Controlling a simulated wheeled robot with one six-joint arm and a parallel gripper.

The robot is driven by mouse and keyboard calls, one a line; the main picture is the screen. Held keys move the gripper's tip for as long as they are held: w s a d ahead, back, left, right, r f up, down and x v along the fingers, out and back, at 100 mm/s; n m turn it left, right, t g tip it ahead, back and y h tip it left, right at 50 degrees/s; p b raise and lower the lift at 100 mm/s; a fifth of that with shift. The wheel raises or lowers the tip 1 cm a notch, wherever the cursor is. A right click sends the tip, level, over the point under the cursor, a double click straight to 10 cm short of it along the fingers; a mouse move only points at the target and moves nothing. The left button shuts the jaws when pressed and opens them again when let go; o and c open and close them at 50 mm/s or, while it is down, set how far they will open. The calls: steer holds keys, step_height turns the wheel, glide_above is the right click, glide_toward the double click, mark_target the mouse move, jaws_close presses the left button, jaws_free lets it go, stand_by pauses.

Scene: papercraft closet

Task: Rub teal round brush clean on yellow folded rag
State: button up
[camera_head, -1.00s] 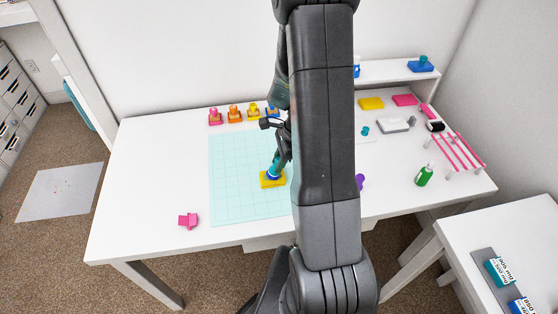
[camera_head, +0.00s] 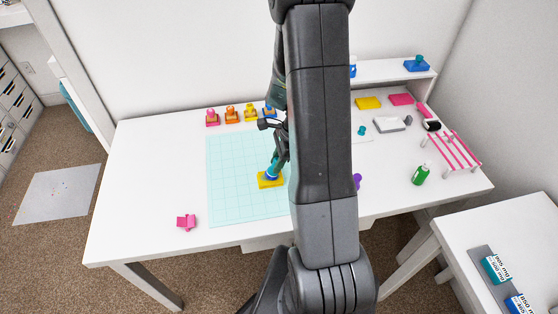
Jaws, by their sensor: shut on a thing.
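My gripper (camera_head: 278,158) is shut on the teal round brush (camera_head: 272,171), above the right part of the mint cutting mat (camera_head: 228,190). The brush is tilted a little, with its teal handle up and its lower end down at the yellow folded rag (camera_head: 268,182). The rag lies flat on the mat. The brush end appears to touch the rag, but its bristles are too small to make out. My arm hides the mat's right edge and the table's middle.
Several coloured stamps (camera_head: 231,115) stand along the table's back edge. A pink piece (camera_head: 186,222) lies front left. The table's left end is clear.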

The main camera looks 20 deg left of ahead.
steer(key=shift+s+a, duration=0.35)
steer(key=shift+a, duration=0.25)
steer(key=shift+w+d+f, duration=0.1)
steer(key=shift+w+d, duration=0.2)
steer(key=shift+d, duration=0.2)
steer(key=shift+w+d, duration=0.25)
steer(key=shift+d, duration=0.2)
steer(key=shift+s+a, duration=0.1)
steer(key=shift+a, duration=0.05)
steer(key=shift+s+a, duration=0.45)
steer(key=shift+a, duration=0.35)
steer(key=shift+w+d, duration=0.3)
steer(key=shift+d, duration=0.2)
steer(key=shift+w+d, duration=0.25)
steer(key=shift+d, duration=0.2)
steer(key=shift+s+a, duration=0.1)
